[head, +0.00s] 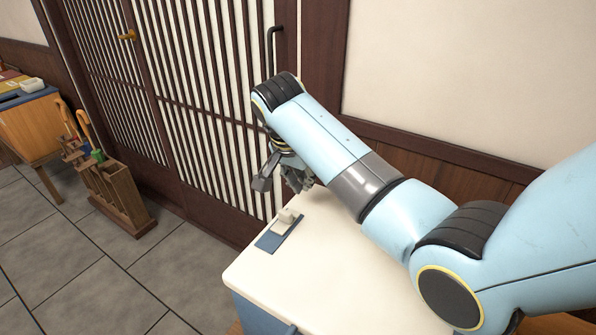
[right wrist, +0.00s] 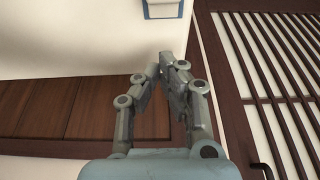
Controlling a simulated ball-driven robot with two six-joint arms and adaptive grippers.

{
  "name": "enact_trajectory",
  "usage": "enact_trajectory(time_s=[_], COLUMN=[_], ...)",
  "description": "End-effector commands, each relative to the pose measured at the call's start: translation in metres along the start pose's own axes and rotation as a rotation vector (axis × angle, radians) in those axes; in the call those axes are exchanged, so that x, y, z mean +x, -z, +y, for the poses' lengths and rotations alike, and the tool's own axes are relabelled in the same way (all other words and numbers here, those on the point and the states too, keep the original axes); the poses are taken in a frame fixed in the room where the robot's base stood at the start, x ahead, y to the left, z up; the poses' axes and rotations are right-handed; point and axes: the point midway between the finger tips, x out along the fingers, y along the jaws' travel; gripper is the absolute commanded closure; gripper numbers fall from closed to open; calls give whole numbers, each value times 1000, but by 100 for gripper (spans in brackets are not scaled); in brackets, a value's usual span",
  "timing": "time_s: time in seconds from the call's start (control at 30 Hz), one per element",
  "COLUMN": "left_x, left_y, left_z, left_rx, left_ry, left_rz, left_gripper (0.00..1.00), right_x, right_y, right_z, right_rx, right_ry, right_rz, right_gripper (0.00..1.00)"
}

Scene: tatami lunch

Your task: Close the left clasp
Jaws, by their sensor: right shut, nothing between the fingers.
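A box with a cream-white lid (head: 325,265) and blue sides (head: 256,314) stands at the lower middle of the head view. A clasp (head: 287,220), a small white piece on a blue strip, sits at the lid's upper-left edge; its white piece seems to stand up from the strip. A blue and white part (right wrist: 163,9) at the top of the right wrist view looks like this clasp. My right gripper (head: 281,182) is just beyond the clasp, apart from it. In the right wrist view the gripper's fingertips (right wrist: 166,66) are together and empty. My left gripper is not in view.
A slatted sliding door (head: 205,120) and a wood-panelled wall (head: 440,160) stand close behind the box. A wooden umbrella rack (head: 115,195) and a wooden cabinet (head: 30,125) are at the left. The tiled floor (head: 100,275) left of the box is clear.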

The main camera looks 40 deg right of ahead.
Motion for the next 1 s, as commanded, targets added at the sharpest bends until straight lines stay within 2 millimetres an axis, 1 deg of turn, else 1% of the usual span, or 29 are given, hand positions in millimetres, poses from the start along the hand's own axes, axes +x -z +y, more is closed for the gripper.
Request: enact_trajectory(time_s=[0.03, 0.1, 0.17, 0.2, 0.23, 0.4, 0.53, 0.87, 0.97, 1.0], left_x=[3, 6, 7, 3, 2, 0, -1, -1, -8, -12], left_y=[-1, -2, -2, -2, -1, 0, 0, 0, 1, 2], left_z=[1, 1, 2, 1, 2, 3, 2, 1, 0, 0], left_rx=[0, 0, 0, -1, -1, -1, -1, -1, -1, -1], left_ry=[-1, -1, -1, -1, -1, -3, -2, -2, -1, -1], left_rz=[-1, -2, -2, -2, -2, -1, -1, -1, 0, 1], left_gripper=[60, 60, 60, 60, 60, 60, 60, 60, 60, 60], right_x=[13, 27, 35, 28, 26, 20, 18, 18, 14, 11], right_y=[0, 0, -3, -12, -16, -32, -37, -38, -44, -49], right_z=[1, 1, 0, 0, -1, 0, 0, 0, 0, 0], right_rx=[0, 0, 0, 0, 0, 0, 1, 1, 1, 1], right_ry=[-4, -4, -2, 2, 3, 1, 1, 0, 0, 0], right_rz=[0, 1, -1, -4, -4, -1, -1, 0, -1, -3], right_gripper=[100, 100, 100, 100, 100, 100, 100, 100, 100, 100])
